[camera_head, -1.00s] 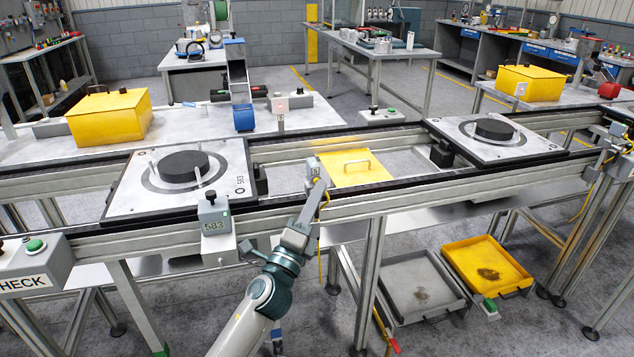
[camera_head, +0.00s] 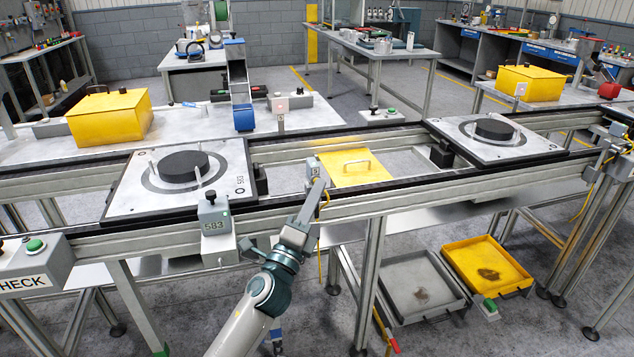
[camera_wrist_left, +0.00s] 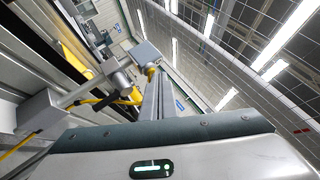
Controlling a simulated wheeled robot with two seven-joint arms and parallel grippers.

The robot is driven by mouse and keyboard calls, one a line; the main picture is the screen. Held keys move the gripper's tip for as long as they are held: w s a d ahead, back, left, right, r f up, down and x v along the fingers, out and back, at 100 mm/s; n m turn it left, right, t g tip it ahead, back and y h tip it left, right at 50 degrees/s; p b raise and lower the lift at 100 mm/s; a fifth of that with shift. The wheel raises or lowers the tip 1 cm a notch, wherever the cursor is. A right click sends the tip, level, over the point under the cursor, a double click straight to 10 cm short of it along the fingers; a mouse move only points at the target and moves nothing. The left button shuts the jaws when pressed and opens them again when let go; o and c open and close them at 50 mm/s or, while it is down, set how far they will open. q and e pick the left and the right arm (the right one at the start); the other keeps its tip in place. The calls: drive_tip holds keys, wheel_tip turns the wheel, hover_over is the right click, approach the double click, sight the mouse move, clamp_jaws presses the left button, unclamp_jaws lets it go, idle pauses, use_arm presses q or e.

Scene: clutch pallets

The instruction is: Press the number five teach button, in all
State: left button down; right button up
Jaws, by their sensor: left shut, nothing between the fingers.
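A small grey sensor box (camera_head: 312,171) stands on the front rail of the conveyor, just left of the yellow plate. Its marking is too small to read surely, and I cannot make out a teach button on it. My left gripper (camera_head: 319,186) is shut and empty, its tip just below and at the front of this box; I cannot tell whether it touches. In the left wrist view the shut fingers (camera_wrist_left: 158,97) point up toward a grey box (camera_wrist_left: 147,54) with a yellow connector under it. My right gripper is not in view.
A grey box marked 583 (camera_head: 213,212) stands left on the same rail. Pallets with black discs lie on the conveyor at left (camera_head: 125,200) and right (camera_head: 540,149). The yellow plate (camera_head: 382,177) lies between. A CHECK box (camera_head: 32,270) with a green button is at far left.

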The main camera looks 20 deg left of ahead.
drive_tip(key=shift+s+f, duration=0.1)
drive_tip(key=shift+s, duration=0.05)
use_arm(q)
drive_tip(key=shift+w+a, duration=0.1)
drive_tip(key=shift+w, duration=0.05)
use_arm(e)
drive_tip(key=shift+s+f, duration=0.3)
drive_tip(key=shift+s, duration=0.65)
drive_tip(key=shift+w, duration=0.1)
use_arm(q)
drive_tip(key=s+d+p, duration=0.1)
drive_tip(key=s+d, duration=0.2)
drive_tip(key=s, duration=0.2)
drive_tip(key=shift+s+d, duration=0.3)
drive_tip(key=shift+d, duration=0.1)
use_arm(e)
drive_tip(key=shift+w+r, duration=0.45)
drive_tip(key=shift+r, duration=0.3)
use_arm(q)
drive_tip(key=shift+f, duration=0.15)
